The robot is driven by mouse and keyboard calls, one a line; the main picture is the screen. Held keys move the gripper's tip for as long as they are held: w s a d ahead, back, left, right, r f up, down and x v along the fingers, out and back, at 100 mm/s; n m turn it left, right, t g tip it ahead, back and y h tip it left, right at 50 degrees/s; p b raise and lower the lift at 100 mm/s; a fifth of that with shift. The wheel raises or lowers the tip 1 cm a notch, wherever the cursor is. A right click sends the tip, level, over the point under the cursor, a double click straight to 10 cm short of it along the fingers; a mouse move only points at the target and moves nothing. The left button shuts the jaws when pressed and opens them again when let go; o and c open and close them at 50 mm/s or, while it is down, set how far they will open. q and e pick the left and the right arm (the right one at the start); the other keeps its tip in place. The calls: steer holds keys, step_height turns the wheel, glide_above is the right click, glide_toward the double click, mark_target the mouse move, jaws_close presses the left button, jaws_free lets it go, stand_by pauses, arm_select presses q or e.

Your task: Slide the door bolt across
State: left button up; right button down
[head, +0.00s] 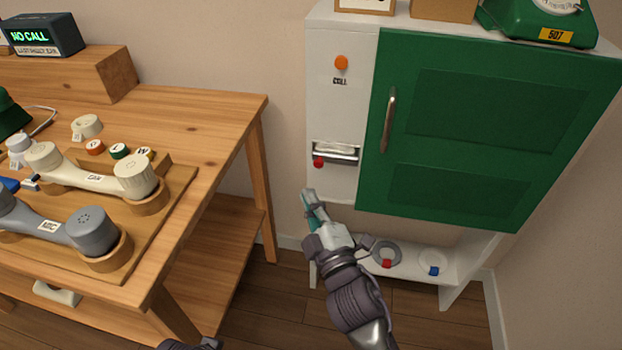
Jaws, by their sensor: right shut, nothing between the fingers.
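The door bolt (336,153) is a silver bar on the white cabinet's front panel, left of the green door (455,130). Its red knob (318,162) sits at the bar's left end. The green door looks closed and has a vertical metal handle (388,120). My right gripper (309,196) is below the red knob, apart from it, with its fingers together and nothing between them. A small dark piece of what looks like my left gripper (192,345) shows at the bottom edge; its fingers are not clear.
An orange button (341,63) is above the bolt. A green phone (545,18) stands on the cabinet top. A low shelf below holds rings with a red tag (387,263) and a blue tag (434,270). The wooden table (215,115) with handsets is at left.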

mark_target(334, 162)
arm_select(q)
steer(key=shift+r, duration=0.1)
arm_select(e)
steer(key=shift+r, duration=0.25)
steer(key=shift+w, duration=0.1)
